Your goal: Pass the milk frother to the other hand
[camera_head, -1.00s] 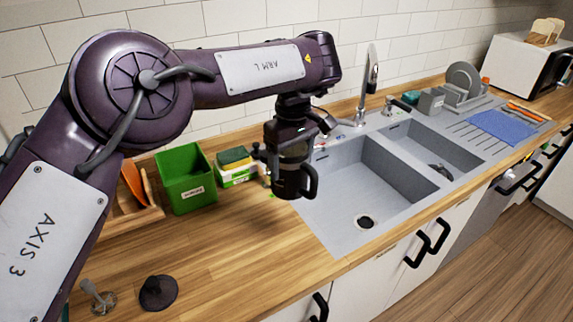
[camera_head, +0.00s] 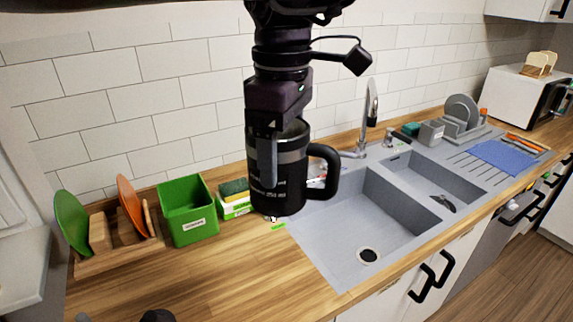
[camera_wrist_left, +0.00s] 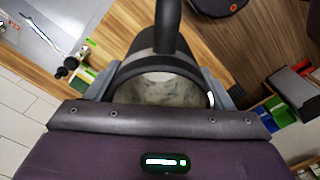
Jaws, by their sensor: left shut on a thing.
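The milk frother (camera_head: 287,190) is a black jug with a grey band, measuring marks and a handle on its right side. It hangs upright in the air in front of the sink's left end. My left gripper (camera_head: 268,160) comes down from above and is shut on its upper body. In the left wrist view the open top of the milk frother (camera_wrist_left: 160,70) sits between both fingers, and its handle points up in the picture.
A double grey sink (camera_head: 345,275) with a tap (camera_head: 371,105) lies right of and behind the jug. A green bin (camera_head: 187,212), a sponge holder (camera_head: 236,208) and a wooden rack with plates (camera_head: 120,258) stand at the left. The front-left counter is mostly clear.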

